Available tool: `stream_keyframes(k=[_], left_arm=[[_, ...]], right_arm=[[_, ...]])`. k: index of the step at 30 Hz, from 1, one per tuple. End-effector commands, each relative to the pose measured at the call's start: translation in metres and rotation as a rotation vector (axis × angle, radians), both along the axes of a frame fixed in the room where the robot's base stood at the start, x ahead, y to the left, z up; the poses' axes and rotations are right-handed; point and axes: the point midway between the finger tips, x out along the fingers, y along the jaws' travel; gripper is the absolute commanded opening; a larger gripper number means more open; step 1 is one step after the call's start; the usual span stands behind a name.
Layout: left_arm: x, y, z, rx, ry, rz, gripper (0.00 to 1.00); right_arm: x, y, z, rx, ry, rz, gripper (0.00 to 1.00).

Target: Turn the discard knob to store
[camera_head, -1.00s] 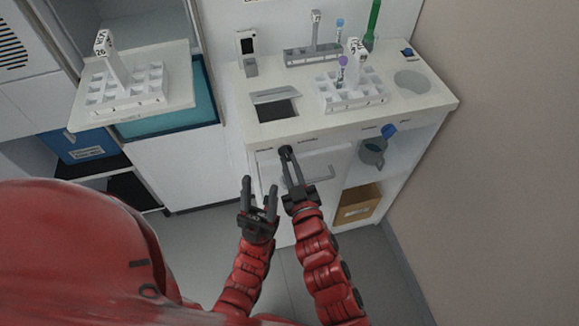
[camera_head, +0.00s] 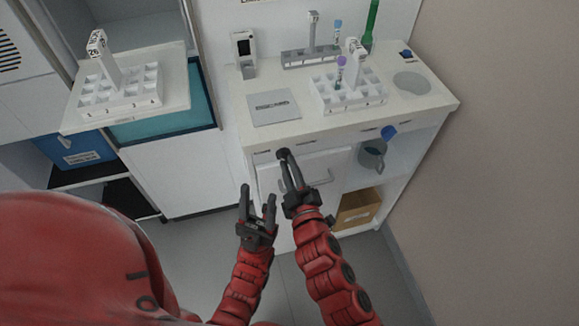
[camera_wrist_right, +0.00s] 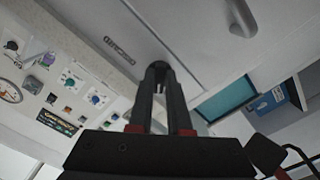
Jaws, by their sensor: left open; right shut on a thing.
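The dark discard knob (camera_wrist_right: 159,68) is on the front face of the white counter, close to lettering that appears to read DISCARD (camera_wrist_right: 119,43) in the right wrist view. My right gripper (camera_head: 285,154) is shut on the knob, with its fingers around it. The fingers hide most of the knob, so its exact angle is unclear. In the head view a grey lid (camera_head: 273,108) lies flat and closed over the opening in the counter top. My left gripper (camera_head: 257,193) is open and empty, left of and below the right one, in front of the cabinet.
White tube racks stand on the counter (camera_head: 347,96) and on a pulled-out shelf (camera_head: 120,94) at left. The floor is clear.

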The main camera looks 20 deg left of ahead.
Motion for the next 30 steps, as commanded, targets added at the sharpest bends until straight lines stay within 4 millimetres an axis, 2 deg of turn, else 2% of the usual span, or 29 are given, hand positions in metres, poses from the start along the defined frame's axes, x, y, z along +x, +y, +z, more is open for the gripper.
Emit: stream_keyframes(k=[8, 9, 13, 23, 26, 30], left_arm=[[0.0, 0.0, 0.0, 0.0, 0.0, 0.0, 0.5], [0.0, 0.0, 0.0, 0.0, 0.0, 0.0, 0.5], [0.0, 0.0, 0.0, 0.0, 0.0, 0.0, 0.5], [0.0, 0.0, 0.0, 0.0, 0.0, 0.0, 0.5], [0.0, 0.0, -0.002, 0.0, 0.0, 0.0, 0.5], [0.0, 0.0, -0.006, 0.0, 0.0, 0.0, 0.5]], right_arm=[[0.0, 0.0, -0.001, -0.003, 0.001, -0.001, 0.0], [0.0, 0.0, -0.001, -0.002, 0.001, -0.001, 0.23], [0.0, 0.0, -0.001, -0.002, 0.001, 0.0, 0.46], [-0.002, -0.001, -0.001, 0.0, 0.0, 0.0, 0.46], [-0.008, -0.005, -0.001, 0.0, -0.001, 0.001, 0.46], [-0.028, -0.019, -0.003, 0.0, 0.002, 0.001, 0.46]])
